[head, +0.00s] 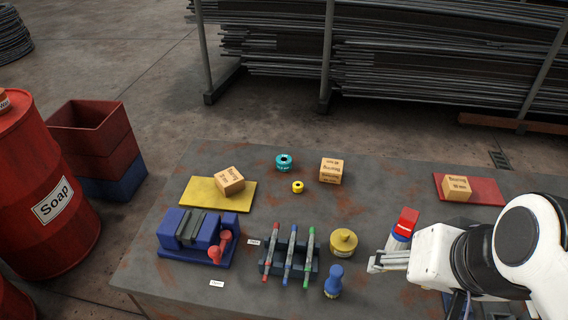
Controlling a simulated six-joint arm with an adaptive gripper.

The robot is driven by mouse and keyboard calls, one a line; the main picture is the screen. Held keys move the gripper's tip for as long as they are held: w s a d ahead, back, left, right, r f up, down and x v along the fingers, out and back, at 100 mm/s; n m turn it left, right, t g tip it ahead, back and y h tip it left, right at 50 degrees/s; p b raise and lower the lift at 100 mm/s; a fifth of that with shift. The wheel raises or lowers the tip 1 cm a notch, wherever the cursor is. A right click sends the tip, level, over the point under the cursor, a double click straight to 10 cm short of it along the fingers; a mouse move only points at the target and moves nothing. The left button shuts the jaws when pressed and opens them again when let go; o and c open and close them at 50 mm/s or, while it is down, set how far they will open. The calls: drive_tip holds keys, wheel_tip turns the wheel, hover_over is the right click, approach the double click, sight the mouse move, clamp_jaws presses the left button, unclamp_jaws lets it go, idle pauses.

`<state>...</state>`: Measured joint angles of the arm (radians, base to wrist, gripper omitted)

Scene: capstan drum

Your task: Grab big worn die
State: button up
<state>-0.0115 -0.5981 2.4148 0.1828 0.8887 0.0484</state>
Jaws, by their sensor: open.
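Two round pieces with a dark centre hole could be dies: a larger teal one (284,162) at the back middle of the table, and a smaller yellow one (297,187) just in front of it. The teal one has tiny marks that I cannot read, and I cannot tell wear on either. Both lie free on the table. My gripper (374,263) is at the right front, its fingers pointing left, open and empty. It is well to the right and in front of both pieces, beside a yellow round knob-like part (343,242).
Bearing boxes stand on a yellow mat (200,203), on bare table (331,171) and on a red mat (485,188). In front are a blue vise-like fixture (176,240), a rack with pens (276,266), a blue knob (334,281) and a red-capped bottle (404,224).

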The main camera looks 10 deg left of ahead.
drive_tip(key=w+a+f+m+y, duration=0.1)
drive_tip(key=w+a+m+y, duration=0.25)
drive_tip(key=w+a, duration=0.4)
drive_tip(key=w+a+f+m+y, duration=0.15)
drive_tip(key=w+a+m, duration=0.3)
drive_tip(key=w, duration=0.65)
drive_tip(key=w+a+m+y, duration=0.3)
drive_tip(key=w+a, duration=0.4)
drive_tip(key=w, duration=0.2)
drive_tip(key=w+a+f+m+t+y, duration=0.1)
drive_tip(key=w+a+f+m+t, duration=0.15)
drive_tip(key=w+f+m, duration=0.75)
drive_tip(key=m+t, duration=0.2)
drive_tip(key=m, duration=0.2)
approach(282, 159)
drive_tip(key=shift+w+a+g+h, duration=0.25)
drive_tip(key=shift+w+a+h, duration=0.15)
drive_tip(key=shift+w+a, duration=0.05)
drive_tip(key=shift+x, duration=1.2)
drive_tip(key=shift+w+a, duration=0.15)
drive_tip(key=shift+x, duration=2.45)
